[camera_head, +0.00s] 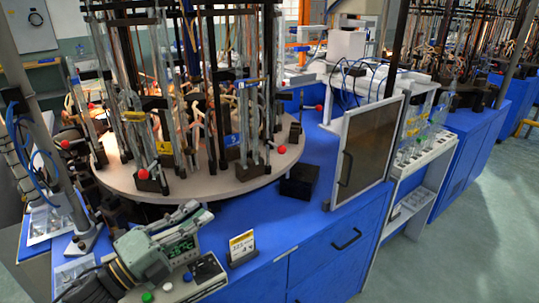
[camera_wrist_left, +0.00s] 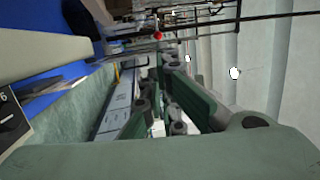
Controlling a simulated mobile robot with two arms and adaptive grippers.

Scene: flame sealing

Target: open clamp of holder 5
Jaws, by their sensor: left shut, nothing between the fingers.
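A round beige turntable (camera_head: 225,185) carries several upright holders with dark rods, glass tubes and clamps. One front holder has a yellow label (camera_head: 165,148), and another has a blue label (camera_head: 232,140). Red knobs show at the front left (camera_head: 143,174) and front right (camera_head: 281,149). The labels are too small to read, so I cannot tell which holder is number 5. My left gripper (camera_head: 192,213) is shut and empty, in front of and below the turntable's front edge, apart from the holders. Its fingers show in the left wrist view (camera_wrist_left: 180,95). My right gripper is not in view.
A black block (camera_head: 299,182) stands on the blue bench right of the turntable. A small sign (camera_head: 242,246) and a button panel (camera_head: 205,271) are near the bench front. A dark-panelled frame (camera_head: 366,150) stands on the right. Blue bench top is free between block and sign.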

